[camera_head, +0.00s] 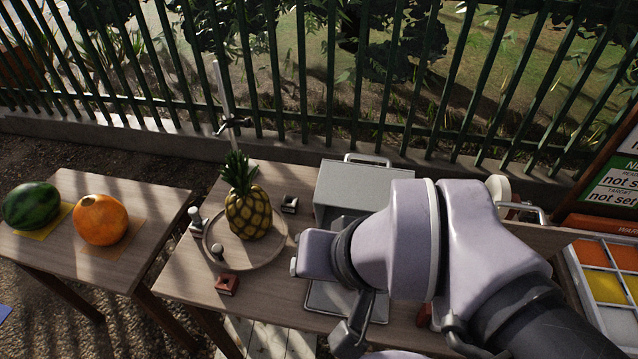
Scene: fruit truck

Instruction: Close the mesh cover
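A grey metal unit with a hood-like cover (362,187) stands on the middle table, with a handle (368,158) along its back top edge. No mesh pattern shows on it, so I cannot tell for sure that it is the mesh cover. It looks raised over a flat metal tray (322,298). My pale wrist hides the unit's right and lower parts. A grey jointed part that looks like my gripper (350,334) shows below the wrist, over the tray's front. I cannot see clearly whether it is open or touching anything.
A pineapple (248,213) stands on a round wooden board (272,252) to the left, with small clamps or blocks around it. A watermelon (32,206) and an orange fruit (100,220) sit on the left table (150,220). A compartmented tray (610,275) and sign board (612,180) are right. A fence runs behind.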

